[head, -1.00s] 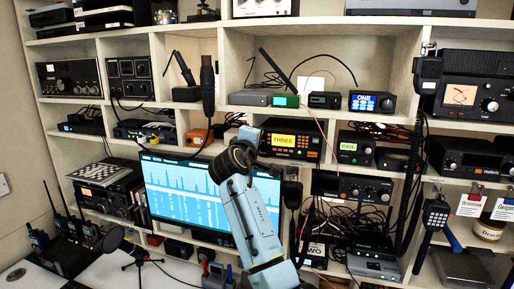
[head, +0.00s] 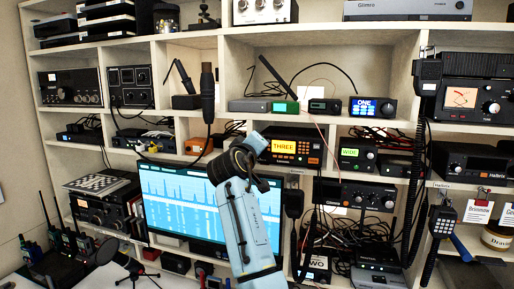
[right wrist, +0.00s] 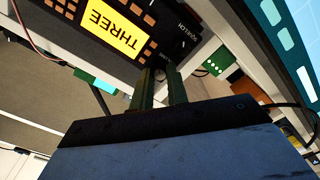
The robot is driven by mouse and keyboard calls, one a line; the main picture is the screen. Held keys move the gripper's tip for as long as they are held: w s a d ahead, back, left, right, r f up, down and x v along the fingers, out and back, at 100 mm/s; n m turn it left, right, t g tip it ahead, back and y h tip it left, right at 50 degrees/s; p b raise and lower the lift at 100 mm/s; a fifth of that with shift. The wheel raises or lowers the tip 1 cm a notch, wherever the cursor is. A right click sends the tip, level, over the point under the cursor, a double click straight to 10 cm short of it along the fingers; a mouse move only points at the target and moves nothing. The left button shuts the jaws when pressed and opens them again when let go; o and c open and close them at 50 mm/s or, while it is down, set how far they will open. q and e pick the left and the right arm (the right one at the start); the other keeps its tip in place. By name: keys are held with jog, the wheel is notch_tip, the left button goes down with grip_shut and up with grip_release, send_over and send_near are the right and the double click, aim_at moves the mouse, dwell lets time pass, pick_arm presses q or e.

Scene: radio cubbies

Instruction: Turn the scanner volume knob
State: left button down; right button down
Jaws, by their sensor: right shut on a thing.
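The scanner (head: 307,152) is a dark radio with a lit yellow display reading THREE. It sits on the middle shelf, and its left end is partly hidden by my arm in the head view. It shows upside down in the right wrist view (right wrist: 88,30), with a knob area marked SQUELCH beside the display. My right gripper (right wrist: 160,90) is at the scanner's knob end, shut on a small round knob (right wrist: 161,73) at its face. The fingers cover most of this knob, and I cannot read its label. My left gripper is not in view.
A monitor (head: 180,200) stands below and left of the scanner, close to my arm. A green-display radio (head: 356,154) is to the right. A microphone (head: 207,90) hangs at left, and a thin red wire runs down near the scanner. Shelf boards and dividers surround it.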

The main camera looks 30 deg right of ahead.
jog(key=c, duration=1.4)
grip_release()
jog(key=shift+o, duration=0.2)
jog(key=b+v, duration=0.2)
jog(key=v, duration=1.1)
jog(key=shift+a, duration=0.2)
